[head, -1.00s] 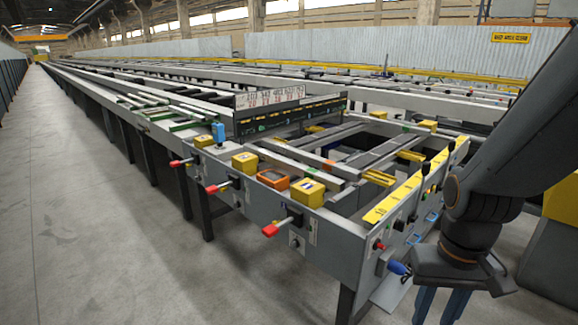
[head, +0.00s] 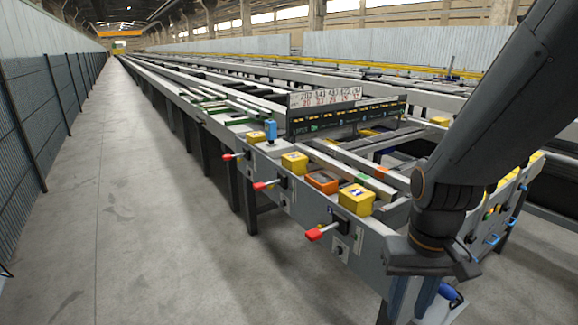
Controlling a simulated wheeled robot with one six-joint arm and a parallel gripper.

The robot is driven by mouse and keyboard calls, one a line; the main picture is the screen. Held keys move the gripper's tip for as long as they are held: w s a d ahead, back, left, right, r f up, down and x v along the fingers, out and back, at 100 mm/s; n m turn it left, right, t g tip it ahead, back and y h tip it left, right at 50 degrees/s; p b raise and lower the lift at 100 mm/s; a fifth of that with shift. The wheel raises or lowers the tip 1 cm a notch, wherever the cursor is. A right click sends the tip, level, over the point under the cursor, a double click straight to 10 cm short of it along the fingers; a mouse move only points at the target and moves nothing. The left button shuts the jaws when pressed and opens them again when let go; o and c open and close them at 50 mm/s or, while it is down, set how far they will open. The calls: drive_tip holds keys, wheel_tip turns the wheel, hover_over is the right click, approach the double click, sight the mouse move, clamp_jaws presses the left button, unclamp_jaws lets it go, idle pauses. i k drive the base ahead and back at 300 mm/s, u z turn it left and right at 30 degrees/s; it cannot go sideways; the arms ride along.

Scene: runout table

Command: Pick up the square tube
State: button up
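Several long metal bars lie along the runout table (head: 362,249) in the head view. Two light grey, square-looking tubes rest side by side near its front end: a nearer tube (head: 346,172) and a farther tube (head: 366,163). They end behind the yellow box, with a small green mark at one end. I cannot tell for sure which one is the square tube. My gripper (head: 411,302) points down at the lower right, in front of the table's near corner and apart from the tubes. Its blue fingers stand apart with nothing seen between them; their tips are cut off by the picture's edge.
Yellow boxes (head: 356,199), an orange box (head: 322,181) and red-handled levers (head: 322,232) line the table's near side; the levers stick out. A blue upright piece (head: 270,131) and a number board (head: 345,112) stand behind. The concrete aisle (head: 150,230) is clear up to the fence (head: 40,120).

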sight(387, 194)
drive_tip(key=u, duration=0.85)
drive_tip(key=i, duration=0.95)
drive_tip(key=u, duration=0.65)
drive_tip(key=i, duration=1.15)
drive_tip(key=z, duration=0.85)
drive_tip(key=i, duration=0.85)
drive_tip(key=z, duration=1.2)
drive_tip(key=i, duration=0.25)
drive_tip(key=z, duration=0.15)
